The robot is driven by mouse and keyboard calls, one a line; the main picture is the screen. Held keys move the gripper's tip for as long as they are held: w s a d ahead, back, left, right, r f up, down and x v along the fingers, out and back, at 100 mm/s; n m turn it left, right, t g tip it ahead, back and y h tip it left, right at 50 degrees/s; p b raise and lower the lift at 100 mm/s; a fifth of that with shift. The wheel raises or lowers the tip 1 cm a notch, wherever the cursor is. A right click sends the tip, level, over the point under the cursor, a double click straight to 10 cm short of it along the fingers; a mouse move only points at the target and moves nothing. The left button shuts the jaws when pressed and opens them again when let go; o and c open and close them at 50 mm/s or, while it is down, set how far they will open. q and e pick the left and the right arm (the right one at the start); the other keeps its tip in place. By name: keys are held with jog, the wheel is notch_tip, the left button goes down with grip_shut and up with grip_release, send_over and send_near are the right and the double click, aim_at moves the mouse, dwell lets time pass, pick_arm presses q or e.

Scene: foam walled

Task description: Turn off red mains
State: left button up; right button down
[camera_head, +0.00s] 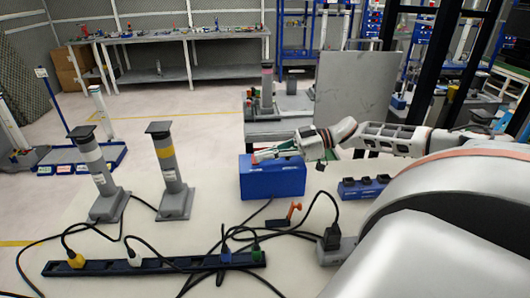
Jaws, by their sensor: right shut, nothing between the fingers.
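A red-orange lever-like part (292,211) lies low in front of the blue box, among the black cables. It is small, and I cannot tell whether it is a switch or which position it is in. A long dark power strip (150,266) lies at the front with yellow, white, blue and green plugs in it; I see no red plug there. My right gripper (258,156) reaches in from the right, shut and empty, at the top of the blue box (272,182). I cannot tell whether it touches the box. My left gripper is out of view.
A white-banded post (96,170) and a yellow-banded post (170,170) stand at left. A post with a reddish band (267,90) stands farther back. A grey box with a black plug (335,250) and a blue socket block (362,188) are at right. Black cables cross the front.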

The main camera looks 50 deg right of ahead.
jog(key=shift+f, duration=0.15)
jog(key=r+p, duration=0.4)
jog(key=r, duration=0.1)
jog(key=shift+s+a+r, duration=0.1)
jog(key=shift+s+a, duration=0.05)
jog(key=shift+s, duration=0.05)
jog(key=p+v, duration=0.1)
jog(key=v, duration=0.2)
jog(key=p+v, duration=0.4)
jog(key=v, duration=0.1)
jog(key=shift+s+f, duration=0.3)
jog(key=shift+s, duration=0.15)
jog(key=shift+s+d, duration=0.25)
jog(key=shift+d, duration=0.15)
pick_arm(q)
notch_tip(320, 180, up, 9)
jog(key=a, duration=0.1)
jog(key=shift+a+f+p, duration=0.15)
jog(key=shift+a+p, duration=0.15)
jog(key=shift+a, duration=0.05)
pick_arm(e)
jog(key=shift+s+d, duration=0.15)
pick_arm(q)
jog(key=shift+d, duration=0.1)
